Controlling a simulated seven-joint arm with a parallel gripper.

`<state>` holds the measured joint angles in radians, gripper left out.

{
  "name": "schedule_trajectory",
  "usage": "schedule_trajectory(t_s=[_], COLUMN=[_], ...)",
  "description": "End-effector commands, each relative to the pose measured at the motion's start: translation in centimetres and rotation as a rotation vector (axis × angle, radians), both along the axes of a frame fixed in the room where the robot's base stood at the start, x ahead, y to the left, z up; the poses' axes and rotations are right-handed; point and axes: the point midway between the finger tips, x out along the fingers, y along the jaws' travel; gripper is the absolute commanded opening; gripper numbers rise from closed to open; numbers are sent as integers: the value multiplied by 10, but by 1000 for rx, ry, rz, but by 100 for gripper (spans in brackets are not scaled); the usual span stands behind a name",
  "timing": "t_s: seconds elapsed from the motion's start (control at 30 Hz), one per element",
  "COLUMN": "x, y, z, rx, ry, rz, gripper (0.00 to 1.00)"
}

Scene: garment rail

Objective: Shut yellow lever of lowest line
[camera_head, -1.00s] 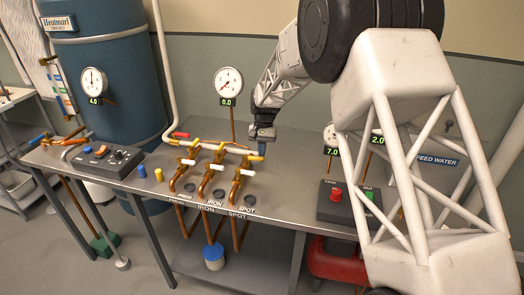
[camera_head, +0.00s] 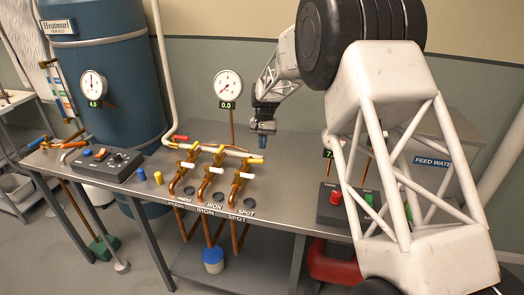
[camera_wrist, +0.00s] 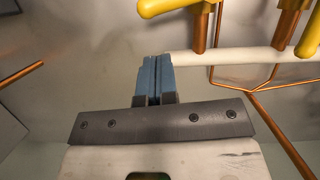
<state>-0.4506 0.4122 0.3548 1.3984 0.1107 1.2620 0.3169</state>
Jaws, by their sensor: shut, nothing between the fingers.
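Three copper lines marked PRESS, IRON and SPOT stand side by side on the grey bench. Each has a yellow lever: the PRESS lever (camera_head: 195,145), the IRON lever (camera_head: 221,152) and the SPOT lever (camera_head: 252,160). I cannot tell from the pictures which line is lowest. My gripper (camera_head: 262,142) is shut and empty, above the bench just behind and right of the SPOT lever, apart from it in view. In the wrist view its blue fingers (camera_wrist: 154,78) are together beside a white pipe (camera_wrist: 245,61); yellow lever parts (camera_wrist: 172,5) show at the top edge.
A dial reading 0.0 (camera_head: 228,84) stands behind the lines. A black switch box (camera_head: 100,165) is at left, a box with red and green buttons (camera_head: 325,208) at right. A blue boiler (camera_head: 105,95) stands at back left. Bench space right of the lines is partly clear.

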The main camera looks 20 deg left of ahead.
Motion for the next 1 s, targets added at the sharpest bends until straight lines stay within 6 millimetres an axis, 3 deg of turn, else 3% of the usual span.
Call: schedule_trajectory(t_s=[0.03,0.3,0.5,1.0], x=[4,17,23,26], y=[1,3,4,4], z=[13,56,77,87], rx=[3,2,2,1], ry=[-6,-6,-5,-4], rz=[0,-1,-1,0], gripper=[0,0,0,0])
